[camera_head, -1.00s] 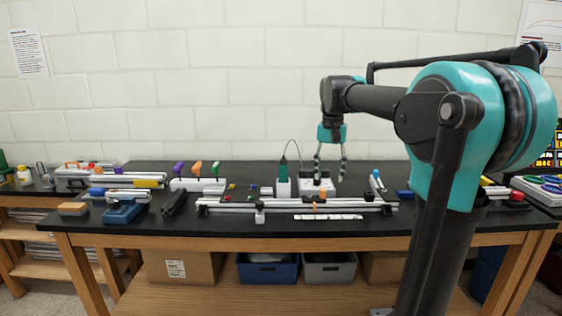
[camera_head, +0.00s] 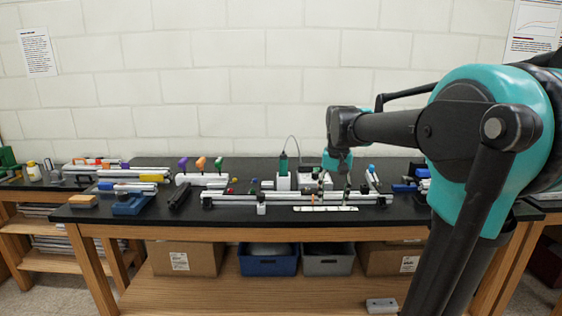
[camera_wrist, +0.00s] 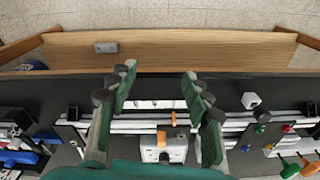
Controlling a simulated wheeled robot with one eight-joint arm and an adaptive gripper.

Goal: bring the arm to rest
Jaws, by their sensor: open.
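My gripper (camera_head: 337,191) is in front of the extrusion frame's right part in the head view, fingers pointing down. In the wrist view my gripper (camera_wrist: 157,87) has its two green fingers spread wide with nothing between them. The extrusion frame, silver rails with dark ends (camera_head: 236,201), lies along the table's front half. It also shows in the wrist view as rails (camera_wrist: 238,120) beyond and below the fingers. My fingers appear to hang above it; whether they touch anything is not clear. My arm reaches in from the right.
The black table (camera_head: 150,214) holds a white block with a green tool (camera_head: 283,181), colored-handled tools (camera_head: 201,181) and a blue block (camera_head: 130,207). Blue (camera_head: 268,265) and grey (camera_head: 328,264) bins stand below. A small grey box (camera_wrist: 106,47) lies on the lower shelf.

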